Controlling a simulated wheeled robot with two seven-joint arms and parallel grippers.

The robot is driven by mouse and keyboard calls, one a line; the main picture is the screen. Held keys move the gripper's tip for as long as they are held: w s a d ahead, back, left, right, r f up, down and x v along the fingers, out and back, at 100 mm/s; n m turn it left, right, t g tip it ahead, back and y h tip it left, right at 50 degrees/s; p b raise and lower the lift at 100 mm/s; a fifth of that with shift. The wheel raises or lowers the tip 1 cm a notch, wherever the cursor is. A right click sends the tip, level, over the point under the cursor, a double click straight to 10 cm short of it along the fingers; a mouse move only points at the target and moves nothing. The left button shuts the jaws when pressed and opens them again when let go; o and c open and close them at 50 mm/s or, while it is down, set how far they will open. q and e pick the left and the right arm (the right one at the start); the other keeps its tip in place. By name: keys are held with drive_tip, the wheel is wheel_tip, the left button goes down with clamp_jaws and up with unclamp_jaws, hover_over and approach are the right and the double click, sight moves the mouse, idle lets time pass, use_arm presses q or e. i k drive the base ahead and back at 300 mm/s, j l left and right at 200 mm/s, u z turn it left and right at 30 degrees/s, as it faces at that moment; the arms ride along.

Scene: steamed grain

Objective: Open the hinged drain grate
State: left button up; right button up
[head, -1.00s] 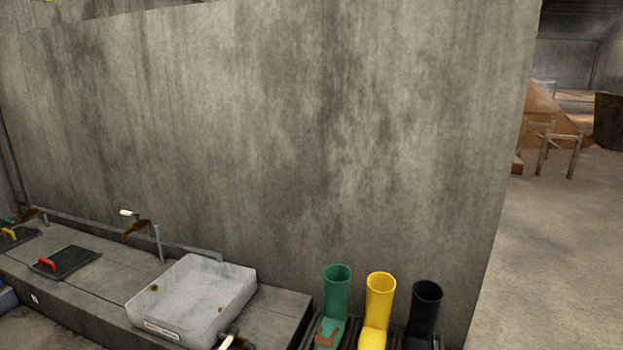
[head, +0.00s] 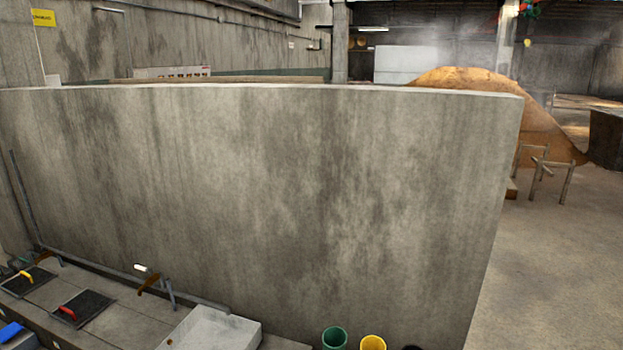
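Two dark flat square panels lie on the low concrete ledge at the lower left of the head view. One panel (head: 92,303) has a red handle (head: 67,313) at its left side. The other panel (head: 40,279), farther left, has a yellow handle (head: 26,275). Both lie flat. I cannot tell whether either is the hinged drain grate; no hinge is clear at this size. Neither of my grippers is in view.
A tall concrete partition (head: 290,190) stands behind the ledge (head: 128,325). A pipe with a white-handled tap (head: 142,268) runs along it. Open floor (head: 560,260) lies right.

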sight(82, 303)
drive_tip(key=u, duration=1.45)
drive_tip(key=j, duration=0.4)
drive_tip(key=k+j, duration=0.1)
drive_tip(key=j, duration=0.35)
drive_tip(key=i+j, duration=0.1)
drive_tip(key=j, duration=0.3)
drive_tip(key=i+j, duration=0.1)
drive_tip(key=j, duration=0.3)
drive_tip(key=i+j, duration=0.1)
drive_tip(key=j, duration=0.35)
drive_tip(key=i+j, duration=0.1)
drive_tip(key=j, duration=0.3)
drive_tip(key=i+j, duration=0.25)
drive_tip(key=i, duration=0.2)
drive_tip(key=i+j, duration=0.2)
drive_tip(key=i, duration=0.2)
drive_tip(key=i+j, duration=0.25)
drive_tip(key=i, duration=0.2)
drive_tip(key=i+j+u, duration=0.1)
drive_tip(key=i, duration=0.35)
drive_tip(key=j, duration=0.1)
